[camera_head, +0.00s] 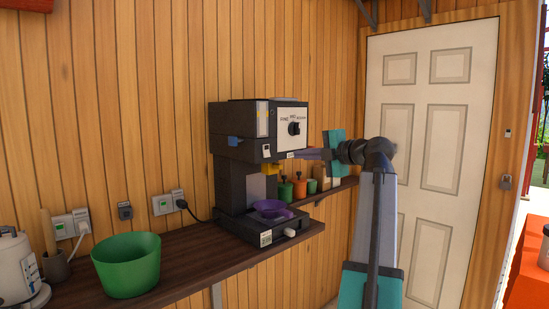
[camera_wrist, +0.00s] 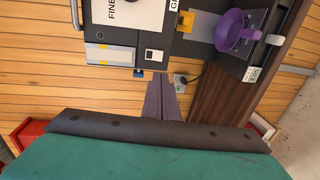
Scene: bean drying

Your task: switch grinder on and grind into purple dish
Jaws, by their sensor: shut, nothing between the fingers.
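The dark grinder (camera_head: 229,185) stands on the wooden shelf, with a round dial (camera_head: 294,128) on its pale front plate. A small white-framed switch (camera_head: 266,150) sits below the plate and also shows in the wrist view (camera_wrist: 154,55). The purple dish (camera_head: 272,212) rests on the grinder's base under the yellow spout (camera_head: 270,168); the wrist view shows the dish too (camera_wrist: 229,35). My gripper (camera_head: 287,155) is shut and empty, its tips close to the grinder's front near the switch. In the wrist view its fingers (camera_wrist: 162,90) point toward the switch; I cannot tell whether they touch the grinder.
A green bowl (camera_head: 127,266) stands on the shelf (camera_head: 190,252) left of the grinder. Several small jars (camera_head: 299,187) stand behind it on the right. A black cable (camera_head: 196,213) runs from a wall socket. A white door (camera_head: 428,120) is at the right.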

